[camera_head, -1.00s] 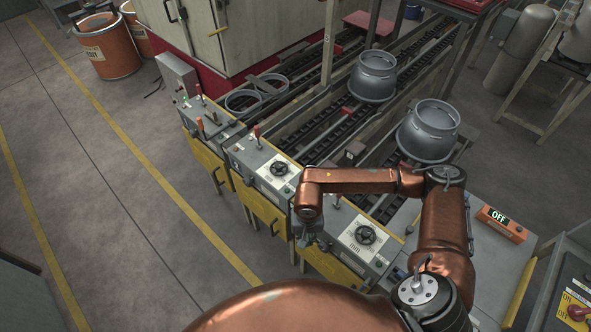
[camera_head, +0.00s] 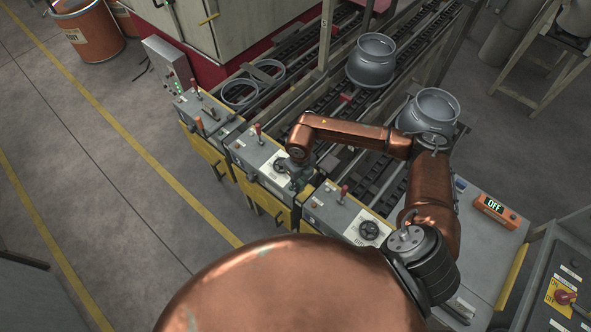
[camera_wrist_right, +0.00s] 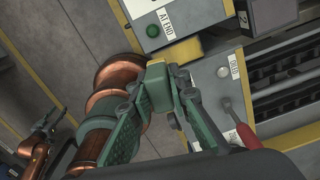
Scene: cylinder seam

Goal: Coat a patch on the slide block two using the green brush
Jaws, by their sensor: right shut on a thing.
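My right gripper (camera_head: 297,180) is over the middle control station; the head view shows it small, with its grip unclear. In the right wrist view the right gripper (camera_wrist_right: 170,82) is shut on a green piece with a tan tip, which appears to be the green brush (camera_wrist_right: 158,92). I cannot tell whether the brush touches anything. What looks like my left gripper (camera_wrist_right: 45,120) shows small at the left edge of the wrist view; its jaws are unclear.
Control stations with handwheels (camera_head: 369,230) and red levers (camera_head: 257,129) line the conveyor (camera_head: 300,103). Grey metal vessels (camera_head: 371,62) stand on it. An orange OFF display (camera_head: 496,212) is at right. The floor at left (camera_head: 90,190) is clear.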

